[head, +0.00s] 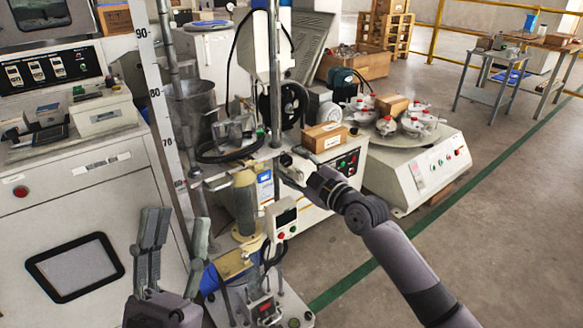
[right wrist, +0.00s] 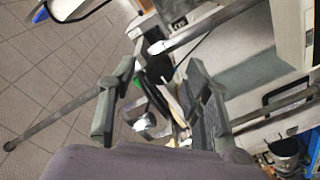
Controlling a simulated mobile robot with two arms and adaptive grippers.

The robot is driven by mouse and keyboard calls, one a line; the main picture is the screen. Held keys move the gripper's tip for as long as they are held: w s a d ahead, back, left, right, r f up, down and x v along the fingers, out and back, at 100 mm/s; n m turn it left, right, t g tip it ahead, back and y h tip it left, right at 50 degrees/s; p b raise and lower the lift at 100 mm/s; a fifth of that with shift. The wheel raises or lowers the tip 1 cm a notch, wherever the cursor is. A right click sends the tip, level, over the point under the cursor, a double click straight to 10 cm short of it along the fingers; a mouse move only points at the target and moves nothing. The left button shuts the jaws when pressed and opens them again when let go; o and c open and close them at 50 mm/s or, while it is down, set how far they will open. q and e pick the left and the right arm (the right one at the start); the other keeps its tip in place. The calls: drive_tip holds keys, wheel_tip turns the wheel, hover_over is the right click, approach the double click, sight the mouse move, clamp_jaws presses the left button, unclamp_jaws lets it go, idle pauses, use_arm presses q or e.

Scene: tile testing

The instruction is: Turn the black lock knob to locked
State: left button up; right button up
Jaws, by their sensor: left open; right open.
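No black lock knob can be made out for certain in the head view; the end of my right arm covers part of the test stand there. In the right wrist view, a dark rounded part (right wrist: 159,68), possibly the knob, shows between the fingertips of my right gripper (right wrist: 157,76). These fingers are apart, with nothing visibly clamped. Whether they touch the dark part, and which way it is turned, I cannot tell. In the head view my right gripper (head: 294,168) is by the stand's upright, its fingers hard to see. My left gripper (head: 176,228) is open and empty at the lower left.
The test stand's metal column (head: 275,85) rises beside my right gripper. A small control box (head: 282,219) hangs just below it. A cardboard box (head: 324,137) lies on the machine behind. A scaled vertical rule (head: 165,110) stands at left.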

drive_tip(key=shift+w+a, duration=0.25)
clamp_jaws()
idle(0.5)
